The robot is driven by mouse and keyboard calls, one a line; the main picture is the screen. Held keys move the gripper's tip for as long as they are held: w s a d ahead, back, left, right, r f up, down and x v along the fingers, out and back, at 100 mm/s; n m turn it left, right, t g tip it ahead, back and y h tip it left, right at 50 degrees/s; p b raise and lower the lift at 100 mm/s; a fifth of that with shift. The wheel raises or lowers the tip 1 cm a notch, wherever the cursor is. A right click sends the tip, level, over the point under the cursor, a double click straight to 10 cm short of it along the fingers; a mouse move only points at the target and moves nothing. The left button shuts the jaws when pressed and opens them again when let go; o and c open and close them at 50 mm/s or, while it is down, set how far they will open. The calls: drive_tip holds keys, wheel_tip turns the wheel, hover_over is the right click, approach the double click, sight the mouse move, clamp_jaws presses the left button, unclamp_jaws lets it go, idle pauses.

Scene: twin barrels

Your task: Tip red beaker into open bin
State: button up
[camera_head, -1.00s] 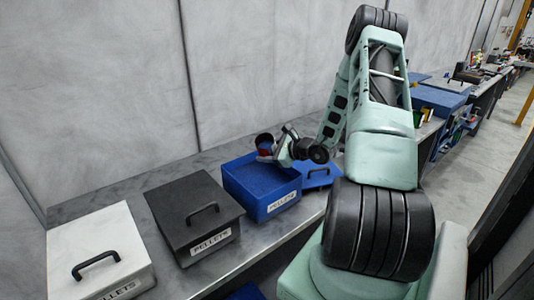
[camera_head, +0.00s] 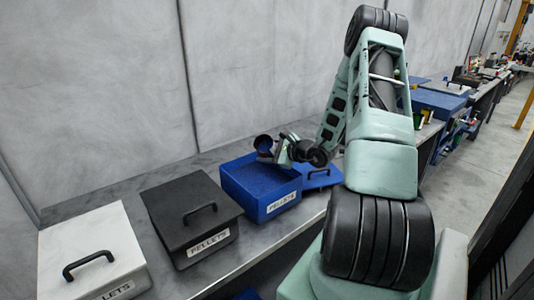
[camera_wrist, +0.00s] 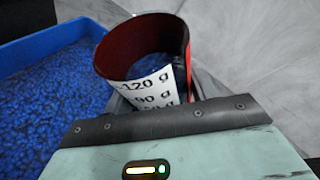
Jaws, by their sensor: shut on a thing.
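The red beaker (camera_wrist: 185,45) has a white label with gram marks and shows its red inner wall in the wrist view. A dark blue patch shows low inside it; I cannot tell how much it holds. My gripper (camera_head: 276,150) is shut on the beaker, above the back part of the open blue bin (camera_head: 247,200). In the head view the beaker (camera_head: 263,143) is small and dark, and its exact tilt is unclear. The bin holds blue pellets; its rim (camera_wrist: 45,38) lies left of the beaker in the wrist view. The fingertips are largely hidden behind the beaker.
A closed black box (camera_head: 190,215) and a closed white box (camera_head: 95,245), both with handles, stand left of the bin. A blue lid with a handle (camera_head: 320,176) is right of it. The wall (camera_head: 240,70) rises behind the bench.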

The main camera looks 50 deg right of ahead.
sight(267, 138)
drive_tip(key=shift+d+r+n+t+h+b, duration=0.15)
drive_tip(key=shift+r+n+t+h+b, duration=0.25)
drive_tip(key=shift+r+n+h+b, duration=0.5)
drive_tip(key=shift+r+n+t+b, duration=0.6)
drive_tip(key=shift+r+n, duration=0.25)
drive_tip(key=shift+n, duration=0.55)
drive_tip(key=shift+s+a+r+n+t+b, duration=0.15)
drive_tip(key=shift+r+n+b, duration=0.35)
drive_tip(key=shift+b, duration=0.95)
drive_tip(key=shift+w+a+r+n+t+b, duration=0.2)
drive_tip(key=shift+n+b, duration=0.45)
drive_tip(key=shift+b, duration=0.8)
drive_tip(key=shift+s+a+r+n+t+b, duration=0.2)
drive_tip(key=shift+r+n+b, duration=0.3)
drive_tip(key=shift+b, duration=0.95)
drive_tip(key=shift+s+a+r+n+t+b, duration=0.2)
drive_tip(key=shift+n+b, duration=0.5)
drive_tip(key=shift+b, duration=1.1)
drive_tip(key=shift+w+a+r+n+t+b, duration=0.1)
drive_tip(key=shift+a+r+n+t+b, duration=0.2)
drive_tip(key=shift+n+b, duration=0.95)
drive_tip(key=shift+s+a+r+n+t+b, duration=0.1)
drive_tip(key=shift+a+r+n+t+b, duration=0.2)
drive_tip(key=shift+b, duration=2)
